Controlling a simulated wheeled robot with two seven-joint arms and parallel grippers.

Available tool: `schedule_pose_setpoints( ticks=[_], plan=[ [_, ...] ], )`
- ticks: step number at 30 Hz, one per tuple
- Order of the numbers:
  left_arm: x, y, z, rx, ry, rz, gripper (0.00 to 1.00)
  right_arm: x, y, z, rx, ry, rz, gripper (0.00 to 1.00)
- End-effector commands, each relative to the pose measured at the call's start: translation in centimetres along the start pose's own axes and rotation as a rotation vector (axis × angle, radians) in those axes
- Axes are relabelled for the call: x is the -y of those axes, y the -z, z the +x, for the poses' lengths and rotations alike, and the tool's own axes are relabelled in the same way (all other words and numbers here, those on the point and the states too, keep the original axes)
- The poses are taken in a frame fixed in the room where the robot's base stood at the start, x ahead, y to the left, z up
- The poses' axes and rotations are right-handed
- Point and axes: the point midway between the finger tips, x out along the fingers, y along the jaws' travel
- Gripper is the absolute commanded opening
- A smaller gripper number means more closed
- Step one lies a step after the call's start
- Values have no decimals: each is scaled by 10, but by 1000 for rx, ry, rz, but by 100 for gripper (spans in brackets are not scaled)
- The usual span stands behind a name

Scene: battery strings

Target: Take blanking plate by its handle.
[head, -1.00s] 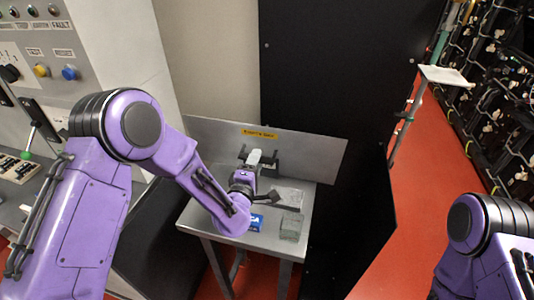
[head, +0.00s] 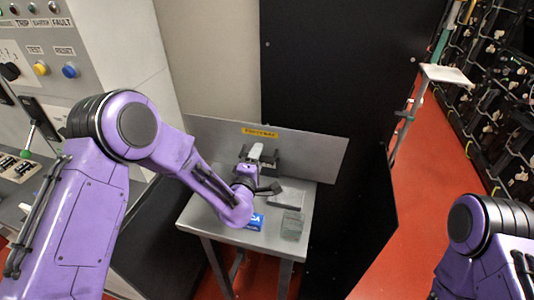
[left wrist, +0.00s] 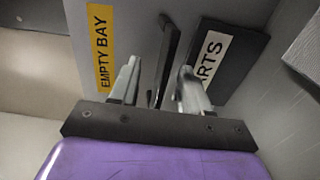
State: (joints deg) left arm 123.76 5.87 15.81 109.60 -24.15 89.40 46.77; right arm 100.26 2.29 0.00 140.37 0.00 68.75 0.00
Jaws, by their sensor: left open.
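The blanking plate (head: 315,154) is a wide grey panel standing upright at the back of a small metal table, with a yellow label (head: 260,132). In the left wrist view, the label on the plate (left wrist: 101,47) reads "EMPTY BAY". A dark bar handle (left wrist: 166,58) stands out from the plate. My left gripper (head: 256,154) is in front of the plate below the label. In the left wrist view, its open fingers (left wrist: 160,82) are on either side of the handle, with gaps visible. My right gripper is out of view; only that arm's upper part shows.
A black sign (left wrist: 234,66), partly reading "ARTS", is right of the fingers. A control cabinet (head: 95,45) stands left. Red floor is open at right.

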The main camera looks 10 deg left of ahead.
Motion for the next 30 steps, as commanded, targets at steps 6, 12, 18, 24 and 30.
schedule_pose_setpoints(
  ticks=[6,12,18,24,30],
  plan=[
    [0,0,4,0,0,0,47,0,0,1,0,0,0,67],
    [0,0,6,0,0,0,47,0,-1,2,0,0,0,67],
    [0,0,7,0,0,0,47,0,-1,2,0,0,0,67],
    [0,0,7,0,0,0,0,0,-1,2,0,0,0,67],
    [0,0,6,0,1,0,0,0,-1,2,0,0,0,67]
  ],
)
